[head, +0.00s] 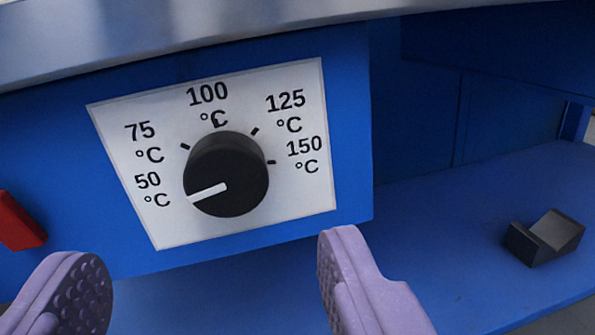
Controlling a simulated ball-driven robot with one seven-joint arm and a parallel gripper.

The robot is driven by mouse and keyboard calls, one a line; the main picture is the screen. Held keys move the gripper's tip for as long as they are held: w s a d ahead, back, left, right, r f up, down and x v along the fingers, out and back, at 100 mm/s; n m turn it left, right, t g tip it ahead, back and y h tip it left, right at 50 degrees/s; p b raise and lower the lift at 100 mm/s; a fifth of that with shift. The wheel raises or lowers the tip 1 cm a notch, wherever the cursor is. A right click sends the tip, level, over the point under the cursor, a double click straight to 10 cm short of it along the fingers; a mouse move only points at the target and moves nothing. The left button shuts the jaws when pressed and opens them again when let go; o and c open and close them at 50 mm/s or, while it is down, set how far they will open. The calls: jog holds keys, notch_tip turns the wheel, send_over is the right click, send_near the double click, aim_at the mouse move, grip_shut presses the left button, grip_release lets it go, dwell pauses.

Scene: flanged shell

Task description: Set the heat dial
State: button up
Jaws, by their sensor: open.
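The heat dial (228,172) is a round black knob with a white pointer line, set on a white label plate (290,218). The plate has marks for 50, 75, 100, 125 and 150 °C. The white line points to the lower left, towards the 50 °C mark. My gripper (215,270) shows as two purple fingers with bumpy pads at the bottom of the view. The fingers are wide apart and empty. They are below the dial in the picture, one on each side, and do not touch it.
The plate sits on a blue panel (352,130). A red part (18,222) is at the left edge. A black rocker-shaped block (545,237) lies on the blue surface at the right. A grey metal edge (150,35) crosses the top. Space in front of the dial looks clear.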

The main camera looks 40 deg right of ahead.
aim_at(226, 183)
jog(key=shift+n, duration=0.5)
jog(key=b+x, duration=0.1)
jog(key=x, duration=0.2)
jog(key=b+x, duration=0.1)
jog(key=x, duration=0.3)
jog(key=shift+w+d+f, duration=0.15)
jog(key=shift+w+f, duration=0.1)
jog(key=c, duration=1.1)
